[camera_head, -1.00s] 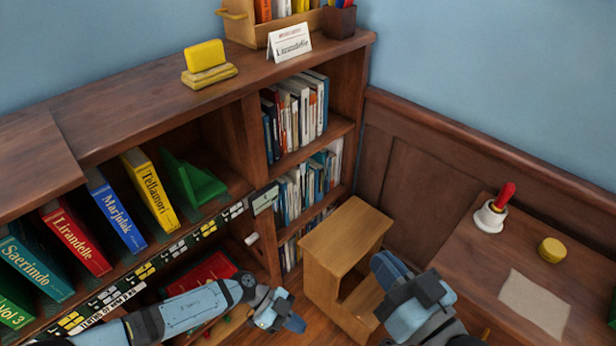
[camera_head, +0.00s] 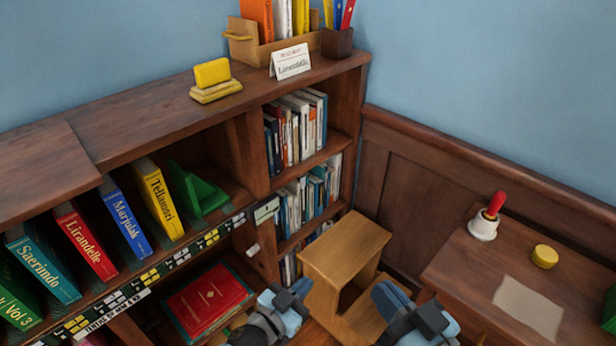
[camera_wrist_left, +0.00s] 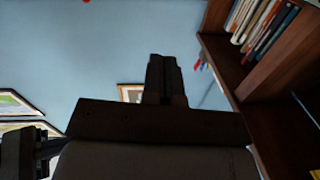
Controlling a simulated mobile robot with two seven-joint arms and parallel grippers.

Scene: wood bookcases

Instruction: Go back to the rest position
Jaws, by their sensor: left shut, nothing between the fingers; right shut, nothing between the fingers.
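My left gripper (camera_head: 290,296) is at the bottom middle of the head view, in front of the lower shelf and left of the step stool. Its fingers are together with nothing between them. In the left wrist view its dark fingers (camera_wrist_left: 165,80) point up against the blue wall. My right gripper (camera_head: 395,300) is at the bottom, in front of the stool, and also shut and empty. Both grippers are apart from the furniture as far as I can see.
The bookcase (camera_head: 150,115) holds leaning coloured books and a green bookend (camera_head: 200,190). A red book (camera_head: 207,303) lies on the lower shelf. The wooden step stool (camera_head: 347,246) stands at the corner.

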